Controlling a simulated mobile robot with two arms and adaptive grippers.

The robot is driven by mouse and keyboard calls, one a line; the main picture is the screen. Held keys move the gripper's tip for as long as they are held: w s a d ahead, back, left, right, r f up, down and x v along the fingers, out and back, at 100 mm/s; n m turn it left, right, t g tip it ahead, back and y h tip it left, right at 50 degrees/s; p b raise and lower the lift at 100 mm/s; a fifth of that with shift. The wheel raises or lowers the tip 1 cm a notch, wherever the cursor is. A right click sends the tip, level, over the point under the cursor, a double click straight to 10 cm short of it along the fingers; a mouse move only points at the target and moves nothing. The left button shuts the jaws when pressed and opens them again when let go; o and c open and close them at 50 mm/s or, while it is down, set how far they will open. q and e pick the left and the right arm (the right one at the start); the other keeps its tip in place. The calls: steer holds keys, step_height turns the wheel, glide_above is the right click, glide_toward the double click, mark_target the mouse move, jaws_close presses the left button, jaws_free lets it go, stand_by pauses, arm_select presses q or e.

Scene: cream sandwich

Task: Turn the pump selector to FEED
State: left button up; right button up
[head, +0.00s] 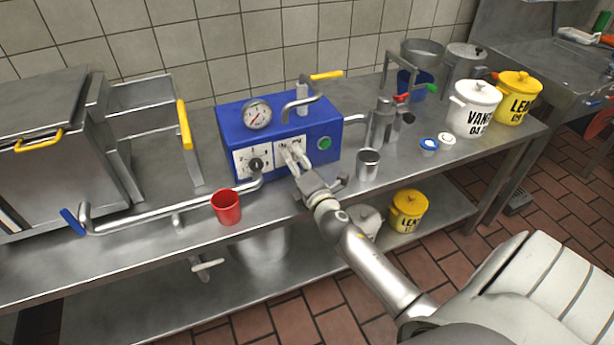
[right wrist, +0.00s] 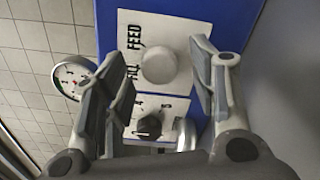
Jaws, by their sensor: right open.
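The blue pump box (head: 232,122) stands on the steel bench against the tiled wall. On its front is a white label plate (right wrist: 130,20) lettered FILL and FEED. The pump selector (right wrist: 160,65) is a round pale grey knob on that plate; I see no pointer mark, so I cannot tell its setting. My right gripper (head: 293,156) reaches the box front and hides the selector in the head view. In the right wrist view the right gripper (right wrist: 162,72) is open, one finger on each side of the selector, with gaps visible. My left gripper is not in view.
A black numbered dial (head: 256,164) is beside the selector. A green button (head: 324,143) is right of my gripper. A red cup (head: 227,207) and a steel cup (head: 368,165) stand near the front edge. A yellow-handled pipe (head: 302,97) rises above the box.

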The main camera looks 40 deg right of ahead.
steer(key=v, duration=1)
steer(key=shift+s, duration=0.2)
steer(key=shift+d, duration=0.1)
